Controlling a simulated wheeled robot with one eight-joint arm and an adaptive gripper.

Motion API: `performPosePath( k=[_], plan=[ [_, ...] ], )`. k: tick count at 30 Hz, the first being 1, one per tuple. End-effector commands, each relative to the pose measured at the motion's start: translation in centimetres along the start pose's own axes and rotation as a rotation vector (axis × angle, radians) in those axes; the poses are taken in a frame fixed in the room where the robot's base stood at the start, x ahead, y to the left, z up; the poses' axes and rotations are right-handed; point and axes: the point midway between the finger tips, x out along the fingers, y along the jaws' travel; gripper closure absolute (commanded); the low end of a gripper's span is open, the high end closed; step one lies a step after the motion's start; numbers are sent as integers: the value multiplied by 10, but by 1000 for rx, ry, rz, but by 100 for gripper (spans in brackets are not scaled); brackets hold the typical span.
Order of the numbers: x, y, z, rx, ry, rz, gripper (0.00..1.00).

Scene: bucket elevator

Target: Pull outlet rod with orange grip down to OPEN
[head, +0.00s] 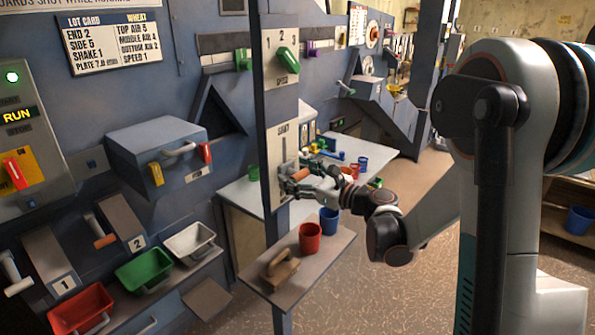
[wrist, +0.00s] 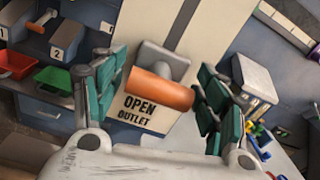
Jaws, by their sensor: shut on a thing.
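The outlet rod's orange grip (wrist: 158,88) is in the middle of the wrist view, on a grey bracket in front of a pale plate (wrist: 215,20). A dark slot runs up the plate above it. The words OPEN OUTLET (wrist: 138,110) show just below the grip. My gripper (wrist: 160,78) has its green-padded fingers on both sides of the grip and is shut on it. In the head view my gripper (head: 302,172) is at the lower part of the plate on the post, with the orange grip (head: 300,174) partly hidden by the fingers.
A small shelf (head: 325,262) below my gripper holds a red cup (head: 309,238), a blue cup (head: 329,221) and a wooden-handled brush (head: 279,268). A green speed lever (head: 287,60) is higher on the post. Coloured bins (head: 143,269) stand at the lower left.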

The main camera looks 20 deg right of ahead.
Motion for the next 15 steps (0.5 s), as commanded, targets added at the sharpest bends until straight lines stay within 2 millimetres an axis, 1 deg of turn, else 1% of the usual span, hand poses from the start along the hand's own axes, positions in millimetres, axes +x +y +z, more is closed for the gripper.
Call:
performPosePath(
  k=[1, 4, 7, 15],
  plan=[
    [0, 4, -15, 2, -1, 3, 76],
    [0, 7, -27, 2, -1, 3, 76],
    [0, 8, -31, 2, -1, 3, 76],
    [0, 9, -31, -1, 3, 5, 76]
  ],
)
